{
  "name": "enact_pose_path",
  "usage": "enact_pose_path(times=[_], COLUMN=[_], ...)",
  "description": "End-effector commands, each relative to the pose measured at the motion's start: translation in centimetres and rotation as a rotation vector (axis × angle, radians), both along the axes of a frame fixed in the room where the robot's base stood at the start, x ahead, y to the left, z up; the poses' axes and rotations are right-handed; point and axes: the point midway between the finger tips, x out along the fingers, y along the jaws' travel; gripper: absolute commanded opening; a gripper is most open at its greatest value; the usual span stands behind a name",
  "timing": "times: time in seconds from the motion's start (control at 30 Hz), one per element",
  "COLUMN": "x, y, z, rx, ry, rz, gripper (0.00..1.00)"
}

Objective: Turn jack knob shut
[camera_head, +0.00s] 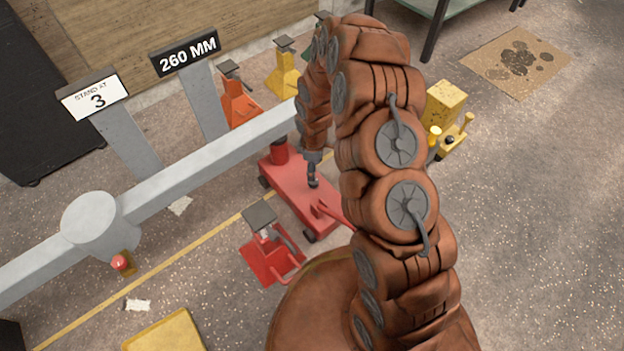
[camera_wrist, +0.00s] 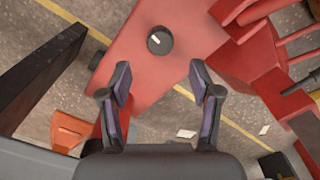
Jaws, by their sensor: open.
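The red jack (camera_head: 287,182) lies on the floor under the grey frame beam in the head view. In the wrist view, a round dark knob (camera_wrist: 160,41) with a short white mark sits on the jack's flat red body (camera_wrist: 140,62). My gripper (camera_wrist: 160,76) is open and empty, its two fingers spread wide. The knob shows beyond the gap between the fingertips, and no finger touches it in this view. In the head view, my gripper (camera_head: 313,181) points down over the jack's body, and I cannot make out the knob there.
The grey frame beam (camera_head: 205,165) runs diagonally beside my arm. A red stand (camera_head: 268,256) is close to the jack's front. An orange stand (camera_head: 238,104), a yellow stand (camera_head: 283,76) and a yellow jack (camera_head: 445,105) stand around. Floor at right is open.

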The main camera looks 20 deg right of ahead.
Motion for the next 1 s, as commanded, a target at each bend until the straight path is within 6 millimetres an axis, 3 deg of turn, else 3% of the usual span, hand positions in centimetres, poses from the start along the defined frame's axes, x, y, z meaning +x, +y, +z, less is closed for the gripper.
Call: enact_pose_path(times=[0.6,0.9,1.0], x=[0.0,0.0,0.0], y=[0.2,0.2,0.2], z=[-7.2,-7.5,-7.5], rx=[0.000,0.000,0.000], ry=[0.000,0.000,0.000], rz=[0.001,0.002,0.002], gripper=[0.64,0.64,0.55])
